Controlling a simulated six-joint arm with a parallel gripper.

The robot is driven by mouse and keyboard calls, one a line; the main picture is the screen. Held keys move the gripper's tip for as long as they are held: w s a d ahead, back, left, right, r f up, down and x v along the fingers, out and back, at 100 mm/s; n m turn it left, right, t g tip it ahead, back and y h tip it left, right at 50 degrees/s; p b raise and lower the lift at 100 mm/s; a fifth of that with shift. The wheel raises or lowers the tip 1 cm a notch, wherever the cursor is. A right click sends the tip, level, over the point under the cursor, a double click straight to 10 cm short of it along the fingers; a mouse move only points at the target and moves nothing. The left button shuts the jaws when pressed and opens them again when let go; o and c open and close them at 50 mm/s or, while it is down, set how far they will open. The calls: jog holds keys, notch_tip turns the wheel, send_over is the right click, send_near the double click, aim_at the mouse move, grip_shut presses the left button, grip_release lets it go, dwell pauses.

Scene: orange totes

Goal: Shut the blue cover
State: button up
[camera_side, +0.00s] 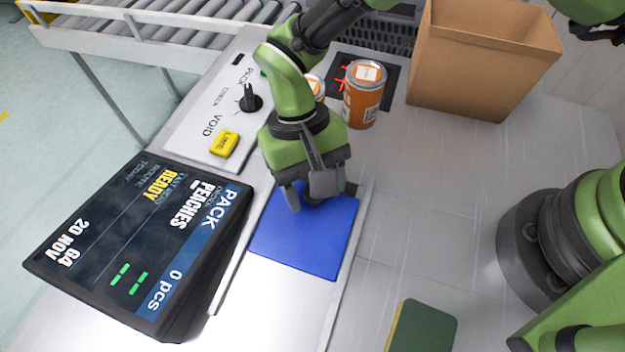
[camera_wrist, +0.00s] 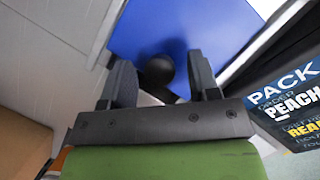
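The blue cover (camera_side: 303,242) is a flat blue panel lying in a pale metal track on the table. My gripper (camera_side: 305,201) is above the cover's far end in the side view. In the wrist view the blue cover (camera_wrist: 190,28) fills the top middle, with a round black knob (camera_wrist: 158,71) at its edge. My gripper (camera_wrist: 163,85) has its two dark fingers apart, one on each side of the knob. Whether the fingers touch the knob cannot be told. The opening beneath the cover is mostly hidden by my gripper.
A tilted display (camera_side: 140,240) stands left of the track. A panel with a black dial (camera_side: 250,100) and a yellow block (camera_side: 224,143) lies behind it. Orange cans (camera_side: 363,95) and a cardboard box (camera_side: 480,65) stand at the back. A green-topped sponge (camera_side: 425,325) lies in front.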

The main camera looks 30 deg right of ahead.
jog(key=v, duration=1)
jog(key=shift+c, duration=0.5)
